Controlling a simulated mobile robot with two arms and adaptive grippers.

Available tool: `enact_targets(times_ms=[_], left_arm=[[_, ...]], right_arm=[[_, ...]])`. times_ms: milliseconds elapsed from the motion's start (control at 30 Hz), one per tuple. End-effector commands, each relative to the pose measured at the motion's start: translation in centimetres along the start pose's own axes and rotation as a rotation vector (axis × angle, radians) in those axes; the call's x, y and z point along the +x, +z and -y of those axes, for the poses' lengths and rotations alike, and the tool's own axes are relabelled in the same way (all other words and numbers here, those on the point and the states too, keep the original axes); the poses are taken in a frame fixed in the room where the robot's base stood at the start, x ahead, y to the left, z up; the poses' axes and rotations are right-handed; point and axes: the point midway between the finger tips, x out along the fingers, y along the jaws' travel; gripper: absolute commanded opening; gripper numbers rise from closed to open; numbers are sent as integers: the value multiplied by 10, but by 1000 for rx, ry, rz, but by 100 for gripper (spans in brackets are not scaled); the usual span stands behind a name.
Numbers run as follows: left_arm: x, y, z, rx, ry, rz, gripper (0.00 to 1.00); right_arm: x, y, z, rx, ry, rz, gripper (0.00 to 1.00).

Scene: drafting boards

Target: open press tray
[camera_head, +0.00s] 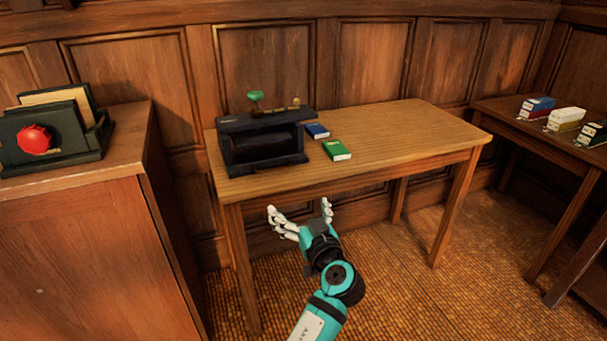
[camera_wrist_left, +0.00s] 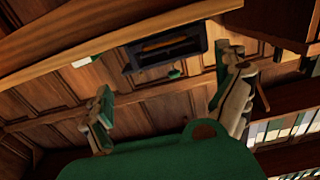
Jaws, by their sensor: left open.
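The black press (camera_head: 262,143) stands on the left end of the wooden table (camera_head: 400,131), with a green knob (camera_head: 255,96) on top. Its front has a dark recess; I cannot make out a separate tray edge there. In the left wrist view the press (camera_wrist_left: 166,49) appears upside down between the fingers, with a brownish strip inside its frame. My left gripper (camera_head: 299,209) is open and empty. It is in front of the table, below the tabletop's front edge and apart from the press. My right gripper is not in view.
The main table's right half is clear.

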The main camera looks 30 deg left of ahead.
Motion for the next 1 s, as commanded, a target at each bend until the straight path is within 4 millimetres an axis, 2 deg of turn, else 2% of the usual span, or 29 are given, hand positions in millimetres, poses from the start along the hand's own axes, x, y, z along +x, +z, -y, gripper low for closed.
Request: enact_targets(times_ms=[167, 800, 1000], left_arm=[[17, -6, 2, -6, -10, -11, 100], [149, -5, 3, -3, -8, -7, 100], [169, -4, 2, -3, -6, -6, 100]], right_arm=[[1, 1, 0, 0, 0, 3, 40], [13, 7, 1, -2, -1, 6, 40], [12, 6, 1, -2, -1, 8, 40]])
